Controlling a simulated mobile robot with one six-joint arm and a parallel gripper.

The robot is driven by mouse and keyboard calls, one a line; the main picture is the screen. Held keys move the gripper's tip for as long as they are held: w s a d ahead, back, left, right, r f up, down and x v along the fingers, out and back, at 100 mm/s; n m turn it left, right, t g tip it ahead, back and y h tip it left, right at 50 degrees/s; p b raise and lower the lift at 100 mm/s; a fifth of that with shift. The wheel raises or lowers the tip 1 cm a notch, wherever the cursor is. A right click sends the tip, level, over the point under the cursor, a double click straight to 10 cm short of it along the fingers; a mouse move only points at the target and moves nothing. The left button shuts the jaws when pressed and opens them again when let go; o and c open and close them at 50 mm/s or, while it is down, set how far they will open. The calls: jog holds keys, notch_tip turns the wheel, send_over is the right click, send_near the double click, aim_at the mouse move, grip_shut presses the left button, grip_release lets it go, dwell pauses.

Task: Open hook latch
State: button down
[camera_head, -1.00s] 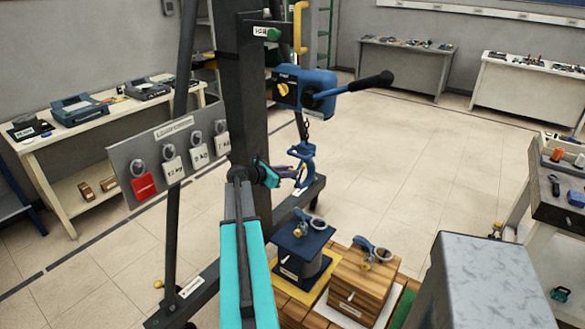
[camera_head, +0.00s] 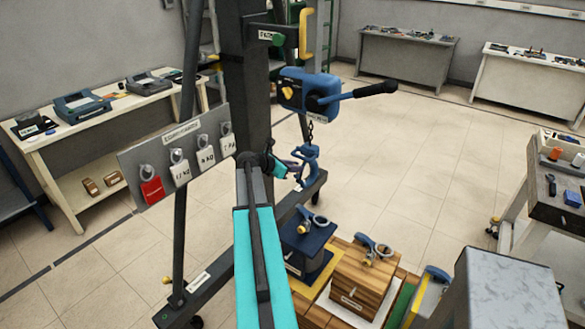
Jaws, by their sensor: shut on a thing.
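The blue hook (camera_head: 309,165) hangs on a short chain under the blue lever hoist (camera_head: 306,90), near the middle of the head view. My gripper (camera_head: 294,168) reaches it from the left and is shut on part of it at its left side, where the latch seems to be. The latch is too small and partly covered by my fingers, so I cannot tell whether it stands open.
A dark post (camera_head: 247,90) stands behind my arm. Below the hook are a dark blue block (camera_head: 305,245) and a wooden block (camera_head: 365,280), each topped with a ring. A panel with hanging tags (camera_head: 160,165) is at left. A grey box (camera_head: 510,290) is at lower right.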

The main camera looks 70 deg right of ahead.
jog(key=shift+d+r, duration=0.1)
jog(key=shift+r, duration=0.1)
dwell(0.3)
jog(key=c, duration=1.6)
grip_release()
jog(key=shift+f, duration=0.1)
jog(key=b+v, duration=0.3)
jog(key=v, duration=1.1)
jog(key=shift+f+b, duration=0.1)
jog(key=shift+b, duration=0.2)
